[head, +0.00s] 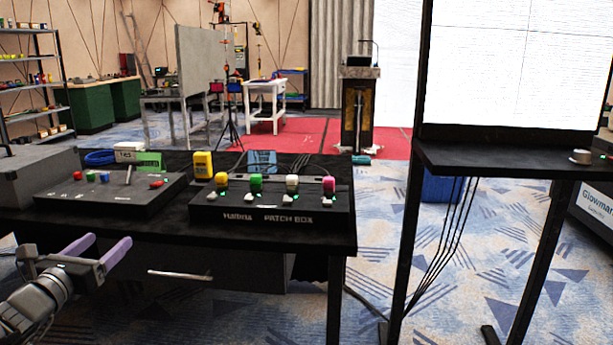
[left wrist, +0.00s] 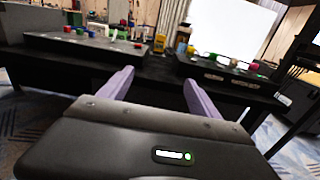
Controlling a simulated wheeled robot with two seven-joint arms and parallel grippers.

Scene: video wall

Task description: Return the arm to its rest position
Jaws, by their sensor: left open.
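My left gripper (head: 100,250) is at the lower left of the head view, in front of the black table's front edge. Its two purple fingers are apart with nothing between them. In the left wrist view the open fingers (left wrist: 157,95) point toward the table, with an empty gap between them. My right gripper does not show in either view.
The black table (head: 335,238) holds a patch box (head: 270,208) with coloured plugs, a second panel (head: 108,190) with small coloured parts, and a yellow device (head: 203,165). A black screen stand (head: 415,185) with hanging cables stands at right. Patterned carpet (head: 385,225) lies clear between them.

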